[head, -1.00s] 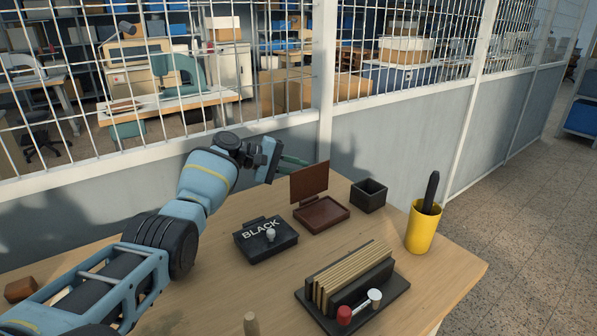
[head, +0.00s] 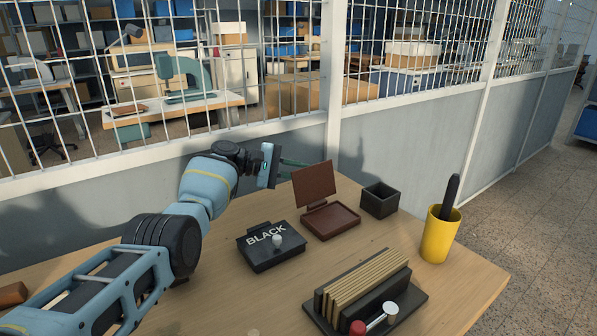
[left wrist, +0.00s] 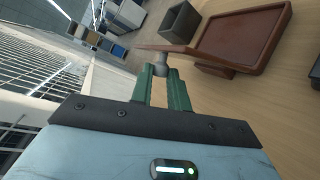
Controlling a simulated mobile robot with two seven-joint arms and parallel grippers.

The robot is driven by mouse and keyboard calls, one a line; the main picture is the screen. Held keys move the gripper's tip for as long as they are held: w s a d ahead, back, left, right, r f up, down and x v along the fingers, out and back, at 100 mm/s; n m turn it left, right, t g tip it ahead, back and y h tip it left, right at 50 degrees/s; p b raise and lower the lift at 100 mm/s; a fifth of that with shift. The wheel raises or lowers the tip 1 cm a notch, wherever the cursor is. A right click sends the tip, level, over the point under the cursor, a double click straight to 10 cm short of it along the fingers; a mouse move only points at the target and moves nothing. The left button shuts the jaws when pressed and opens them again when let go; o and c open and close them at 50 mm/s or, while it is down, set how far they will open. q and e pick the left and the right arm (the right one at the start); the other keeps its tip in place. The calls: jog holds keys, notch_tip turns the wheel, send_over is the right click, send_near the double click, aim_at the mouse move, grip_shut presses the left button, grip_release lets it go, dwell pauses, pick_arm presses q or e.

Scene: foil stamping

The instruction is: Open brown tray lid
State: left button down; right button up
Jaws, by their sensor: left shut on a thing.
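The brown tray (head: 335,224) sits on the wooden table, right of the black box. Its brown lid (head: 315,184) stands raised at the tray's back edge, leaning slightly backward. The tray (left wrist: 283,42) and the lid, seen nearly edge-on (left wrist: 178,47), also show in the left wrist view. My left gripper (head: 293,163) is behind the lid. Its green fingers (left wrist: 162,76) are shut on the lid's grey knob (left wrist: 160,62). In the head view the lid hides the knob and fingertips. My right gripper is not in view.
A black box marked BLACK (head: 270,250) stands left of the tray. A small dark open box (head: 380,202) and a yellow cup (head: 437,240) stand to the right. A dark rack with boards (head: 365,292) is in front. The wall and mesh (head: 400,135) are close behind the table.

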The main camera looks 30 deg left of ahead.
pick_arm(q)
jog(key=c, duration=1.3)
grip_release()
jog(key=shift+c, duration=0.2)
jog(key=v, duration=0.8)
jog(key=shift+p, duration=0.4)
jog(key=shift+w, duration=0.1)
